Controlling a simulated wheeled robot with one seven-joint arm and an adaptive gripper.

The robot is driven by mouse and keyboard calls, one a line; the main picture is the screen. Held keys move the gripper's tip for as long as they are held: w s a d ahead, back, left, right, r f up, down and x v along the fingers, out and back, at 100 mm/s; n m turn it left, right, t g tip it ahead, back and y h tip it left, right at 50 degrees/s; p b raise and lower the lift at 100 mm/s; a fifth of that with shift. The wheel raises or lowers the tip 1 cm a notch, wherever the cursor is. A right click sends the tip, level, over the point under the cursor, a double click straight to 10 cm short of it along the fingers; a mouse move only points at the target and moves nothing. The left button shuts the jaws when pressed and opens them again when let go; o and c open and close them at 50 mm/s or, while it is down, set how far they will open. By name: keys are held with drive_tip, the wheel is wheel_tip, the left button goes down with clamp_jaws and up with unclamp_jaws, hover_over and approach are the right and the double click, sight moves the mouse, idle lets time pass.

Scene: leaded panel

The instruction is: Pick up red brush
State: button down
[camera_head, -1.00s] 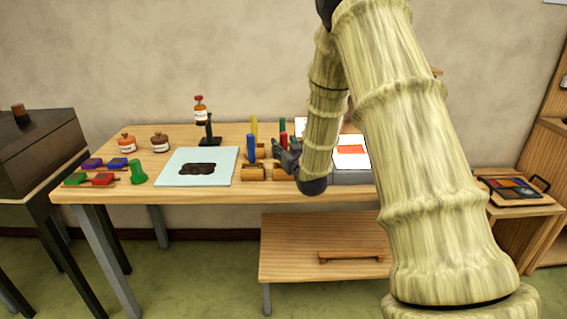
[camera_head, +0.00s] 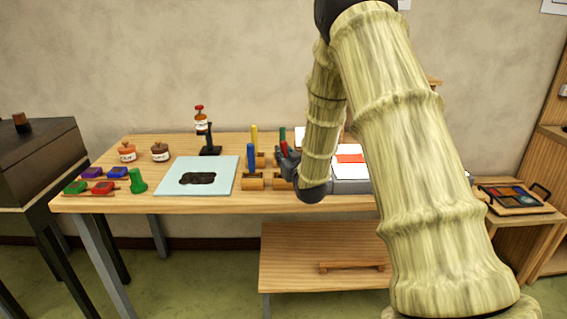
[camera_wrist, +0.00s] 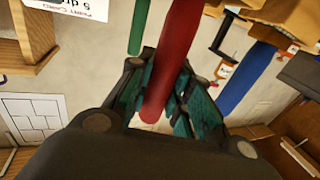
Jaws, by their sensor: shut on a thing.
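The red brush (camera_wrist: 178,60) shows in the wrist view as a thick red handle, slightly tilted, running between the fingers of my gripper (camera_wrist: 160,88). The fingers are shut on the handle near its end. The other end of the brush runs out of the top of that view. In the head view my gripper (camera_head: 289,162) is at the row of wooden brush holders (camera_head: 253,182), and the red brush is mostly hidden there. I cannot tell whether it still sits in its holder.
A blue brush (camera_head: 250,157), a yellow brush (camera_head: 254,138) and a green brush (camera_head: 282,134) stand close by in holders. A pale blue sheet (camera_head: 222,175) with a dark patch lies to the left. A white sheet with a red area (camera_head: 350,158) lies to the right.

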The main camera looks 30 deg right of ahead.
wheel_tip(320, 180, up, 10)
drive_tip(key=shift+f+b, duration=0.1)
drive_tip(key=shift+b, duration=0.25)
idle(2.4)
